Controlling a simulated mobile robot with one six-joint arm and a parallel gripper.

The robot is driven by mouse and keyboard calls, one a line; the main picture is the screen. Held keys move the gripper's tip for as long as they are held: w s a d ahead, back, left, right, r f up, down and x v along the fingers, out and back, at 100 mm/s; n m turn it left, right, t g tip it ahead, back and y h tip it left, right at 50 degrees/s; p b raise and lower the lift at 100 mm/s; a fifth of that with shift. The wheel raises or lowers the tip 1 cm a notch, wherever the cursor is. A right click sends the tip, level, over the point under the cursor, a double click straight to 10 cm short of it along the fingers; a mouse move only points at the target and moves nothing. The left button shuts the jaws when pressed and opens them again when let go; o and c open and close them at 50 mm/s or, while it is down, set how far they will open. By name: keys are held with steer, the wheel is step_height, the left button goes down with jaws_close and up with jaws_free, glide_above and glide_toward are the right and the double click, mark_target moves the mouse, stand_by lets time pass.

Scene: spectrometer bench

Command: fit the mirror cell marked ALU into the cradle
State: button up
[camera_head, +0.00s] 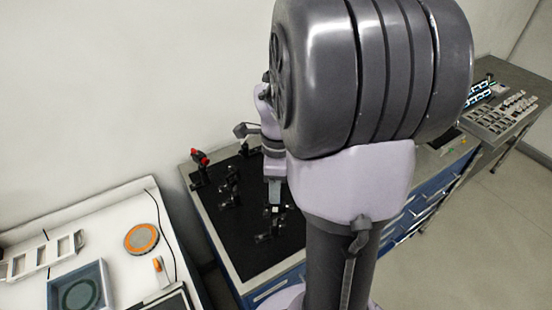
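My gripper (275,210) points down over the black bench board (262,262), among small dark optical mounts. It is small and partly lost against the dark parts, so I cannot tell whether its fingers are open or hold something. No ALU marking is readable, and I cannot pick out the mirror cell. I cannot tell which mount is the cradle. Dark mounts (230,190) stand on the left of the board, and another dark mount (264,238) is just below my gripper. My own arm hides the right part of the board.
A red-topped mount (200,157) stands at the board's back left corner. On the left white table are a slotted white rack (42,256), a blue-grey tray (52,290) and an orange-rimmed disc (141,238). A grey rack (500,117) with small parts is far right.

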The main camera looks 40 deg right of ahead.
step_height(320, 180, up, 15)
steer(key=p, duration=0.3)
steer(key=shift+s+f, duration=0.15)
steer(key=shift+f, duration=0.05)
steer(key=shift+d, duration=0.1)
